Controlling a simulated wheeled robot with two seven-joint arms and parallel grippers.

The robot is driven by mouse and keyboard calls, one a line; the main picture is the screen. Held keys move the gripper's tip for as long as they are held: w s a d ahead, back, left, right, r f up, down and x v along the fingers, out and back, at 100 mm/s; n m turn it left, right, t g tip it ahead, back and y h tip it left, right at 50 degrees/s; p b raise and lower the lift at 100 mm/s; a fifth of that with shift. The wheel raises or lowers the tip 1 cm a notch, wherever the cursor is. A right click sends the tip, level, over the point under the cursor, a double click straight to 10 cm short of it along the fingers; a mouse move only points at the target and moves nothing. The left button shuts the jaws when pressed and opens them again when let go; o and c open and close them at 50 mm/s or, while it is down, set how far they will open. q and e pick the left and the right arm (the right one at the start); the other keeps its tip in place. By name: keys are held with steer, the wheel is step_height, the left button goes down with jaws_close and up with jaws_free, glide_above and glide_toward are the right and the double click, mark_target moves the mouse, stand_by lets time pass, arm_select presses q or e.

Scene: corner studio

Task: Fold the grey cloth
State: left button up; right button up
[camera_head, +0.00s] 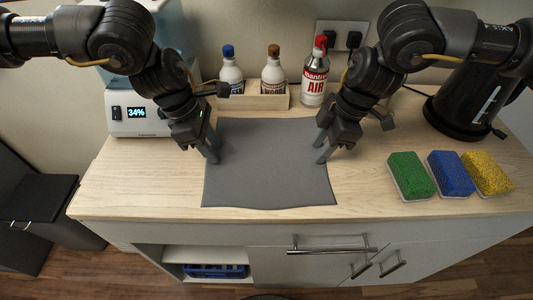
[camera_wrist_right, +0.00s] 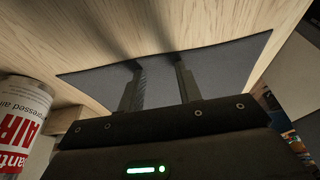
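The grey cloth (camera_head: 265,180) lies spread flat on the wooden cabinet top, its front edge slightly wavy and close to the counter's front edge. My left gripper (camera_head: 214,160) points down at the cloth's left side, its two fingers looking a little apart. My right gripper (camera_head: 322,159) points down at the cloth's right side. In the right wrist view, the right gripper (camera_wrist_right: 157,63) has its two fingers apart, with the cloth (camera_wrist_right: 222,68) beneath and nothing held. Whether either set of fingertips touches the cloth is unclear.
Behind the cloth stand a wooden holder (camera_head: 252,102) with two bottles and an air duster can (camera_head: 315,80). Green (camera_head: 408,172), blue (camera_head: 451,172) and yellow (camera_head: 487,172) sponges lie at the right. A white device (camera_head: 140,122) stands back left. The left counter is clear.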

arm_select(q)
jaws_close()
arm_select(e)
jaws_close()
